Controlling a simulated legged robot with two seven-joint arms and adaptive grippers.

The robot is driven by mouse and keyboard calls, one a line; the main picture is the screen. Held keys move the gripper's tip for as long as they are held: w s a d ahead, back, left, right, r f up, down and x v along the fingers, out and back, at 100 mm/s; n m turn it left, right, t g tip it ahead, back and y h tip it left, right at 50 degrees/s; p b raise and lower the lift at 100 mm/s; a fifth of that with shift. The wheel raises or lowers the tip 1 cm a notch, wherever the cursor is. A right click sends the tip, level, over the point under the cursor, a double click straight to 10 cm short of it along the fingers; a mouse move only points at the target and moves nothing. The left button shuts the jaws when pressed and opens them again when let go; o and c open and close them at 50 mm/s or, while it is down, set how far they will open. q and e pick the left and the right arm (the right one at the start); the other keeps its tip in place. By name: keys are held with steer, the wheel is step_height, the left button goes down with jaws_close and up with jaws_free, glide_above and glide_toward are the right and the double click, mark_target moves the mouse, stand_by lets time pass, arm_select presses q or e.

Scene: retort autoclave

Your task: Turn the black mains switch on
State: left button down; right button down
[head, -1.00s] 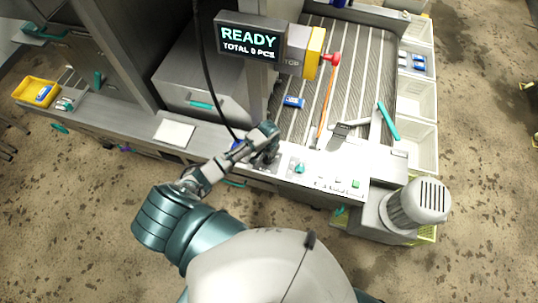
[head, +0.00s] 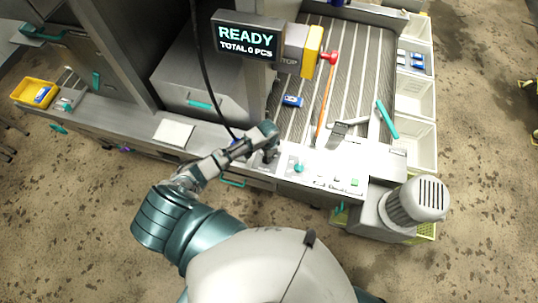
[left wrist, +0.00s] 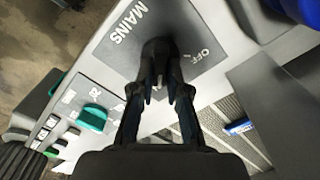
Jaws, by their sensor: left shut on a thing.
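The black mains switch (left wrist: 158,50) is a dark knob on a grey plate lettered MAINS, with OFF printed beside it, in the left wrist view. My left gripper (left wrist: 158,92) has its two fingers closed on the knob from both sides. Which position the knob points to is hard to tell behind the fingers. In the head view my left gripper (head: 268,154) is down at the left part of the control panel (head: 313,190), and it hides the switch there. My right gripper is not in view.
A teal rotary knob (left wrist: 93,117) sits on the panel beside the mains plate, with several small buttons beyond. The READY screen (head: 248,41) and a red mushroom button (head: 331,57) stand behind the panel. A black cable (head: 207,75) hangs near my left arm.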

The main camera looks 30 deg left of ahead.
arm_select(q)
steer(key=shift+s+a+f, duration=0.1)
steer(key=shift+s+f, duration=0.1)
steer(key=shift+s, duration=0.1)
steer(key=c, duration=1.2)
jaws_free()
steer(key=shift+o, duration=0.2)
steer(key=shift+r, duration=0.15)
steer(key=shift+w+a+r, duration=0.1)
steer(key=shift+w+r, duration=0.05)
steer(key=shift+r, duration=0.1)
step_height(320, 180, up, 11)
steer(key=shift+r, duration=0.15)
